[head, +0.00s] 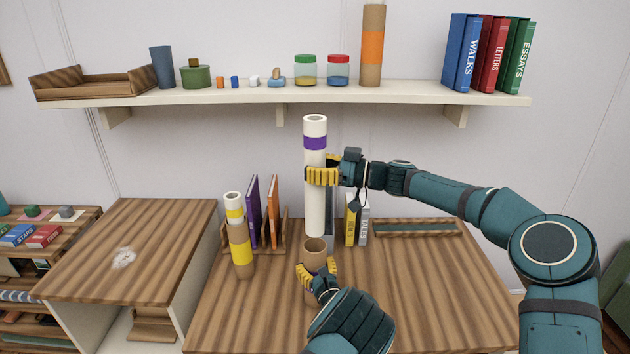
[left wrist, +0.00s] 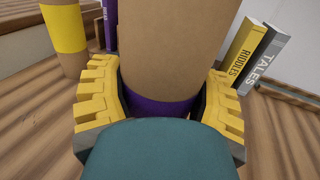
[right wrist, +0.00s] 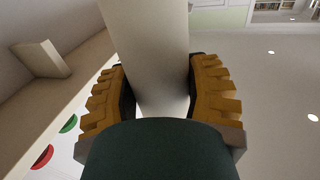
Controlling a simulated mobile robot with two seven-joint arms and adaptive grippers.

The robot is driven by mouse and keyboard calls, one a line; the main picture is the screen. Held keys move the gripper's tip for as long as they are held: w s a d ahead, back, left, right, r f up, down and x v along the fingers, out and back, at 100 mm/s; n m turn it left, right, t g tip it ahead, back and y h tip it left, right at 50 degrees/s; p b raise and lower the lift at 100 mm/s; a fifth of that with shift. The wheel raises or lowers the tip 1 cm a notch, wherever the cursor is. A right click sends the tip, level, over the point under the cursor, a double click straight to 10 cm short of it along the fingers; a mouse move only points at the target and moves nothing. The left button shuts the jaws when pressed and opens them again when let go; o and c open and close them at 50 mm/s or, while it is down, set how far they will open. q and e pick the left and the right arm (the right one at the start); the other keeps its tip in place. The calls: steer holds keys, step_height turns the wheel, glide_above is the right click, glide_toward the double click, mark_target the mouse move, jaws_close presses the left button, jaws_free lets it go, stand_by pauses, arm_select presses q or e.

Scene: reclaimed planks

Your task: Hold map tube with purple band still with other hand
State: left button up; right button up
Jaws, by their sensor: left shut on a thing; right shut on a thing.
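The map tube with the purple band is a brown cardboard tube (head: 315,252) standing on the table. My left gripper (head: 318,271) is shut around it low down. In the left wrist view the tube (left wrist: 160,50) rises between the yellow fingers (left wrist: 160,108), with its purple band (left wrist: 160,104) there. A white roll with a purple band (head: 315,205) is upright above the tube. My right gripper (head: 322,176) is shut on the roll just below its band; the roll also fills the right wrist view (right wrist: 148,50). The roll's lower end is close to the tube's mouth; I cannot tell whether they touch.
A brown tube with a yellow band (head: 241,255) holds a white roll left of the held tube. Behind stand purple (head: 253,212) and orange books and a yellow book (head: 350,225). A shelf (head: 200,101) with jars and books runs above. The table's front right (head: 440,300) is clear.

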mark_target(315, 231)
stand_by(0.3)
steer(key=shift+f, duration=9.4)
steer(key=o, duration=1.2)
steer(key=shift+o, duration=0.2)
steer(key=v, duration=1.2)
